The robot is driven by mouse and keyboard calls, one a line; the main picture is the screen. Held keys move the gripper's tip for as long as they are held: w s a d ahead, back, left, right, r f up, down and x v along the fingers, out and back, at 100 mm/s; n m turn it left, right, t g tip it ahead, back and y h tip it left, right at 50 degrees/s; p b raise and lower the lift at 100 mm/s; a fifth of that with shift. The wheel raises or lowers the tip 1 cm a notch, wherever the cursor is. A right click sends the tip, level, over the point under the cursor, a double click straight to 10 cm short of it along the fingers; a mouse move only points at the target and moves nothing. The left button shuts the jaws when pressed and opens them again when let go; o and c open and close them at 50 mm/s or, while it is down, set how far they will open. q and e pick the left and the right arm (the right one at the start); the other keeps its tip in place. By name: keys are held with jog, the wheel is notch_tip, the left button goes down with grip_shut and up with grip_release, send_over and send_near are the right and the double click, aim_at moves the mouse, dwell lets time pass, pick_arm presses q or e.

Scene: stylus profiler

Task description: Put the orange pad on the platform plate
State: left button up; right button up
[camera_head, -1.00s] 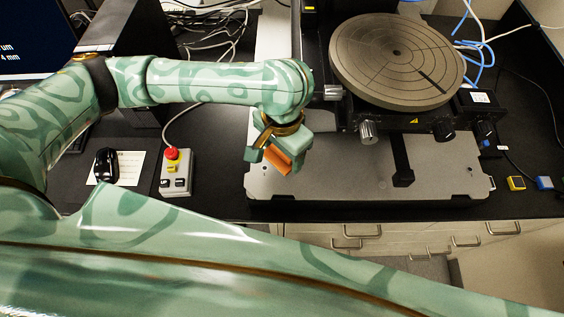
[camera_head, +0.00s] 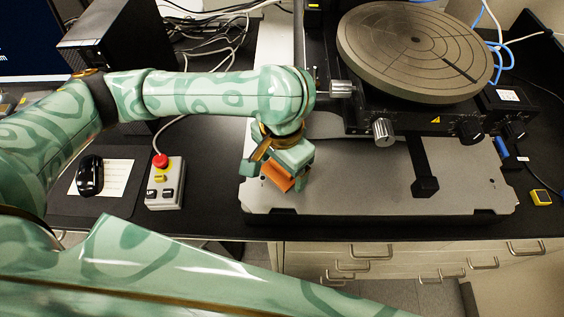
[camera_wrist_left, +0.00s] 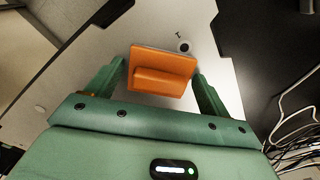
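The orange pad (camera_head: 277,177) is a small flat block with a raised bar; it also shows in the left wrist view (camera_wrist_left: 163,72). The fingers also show in the left wrist view (camera_wrist_left: 160,75). Below is the broad grey platform plate (camera_head: 350,190), with the pad over its front left part. The plate also shows behind the pad in the left wrist view (camera_wrist_left: 80,70). Any gap under the pad is hard to judge. My right gripper is out of view.
A round grooved disc (camera_head: 415,45) sits on the black instrument, with knobs (camera_head: 383,132) at its front. A dark bar (camera_head: 421,170) reaches over the plate. A button box (camera_head: 165,184) and a mouse (camera_head: 90,175) lie left. The plate's front left is otherwise clear.

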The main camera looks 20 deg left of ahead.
pick_arm(q)
jog(key=shift+o, duration=0.2)
notch_tip(320, 180, up, 12)
jog(key=p, duration=0.5)
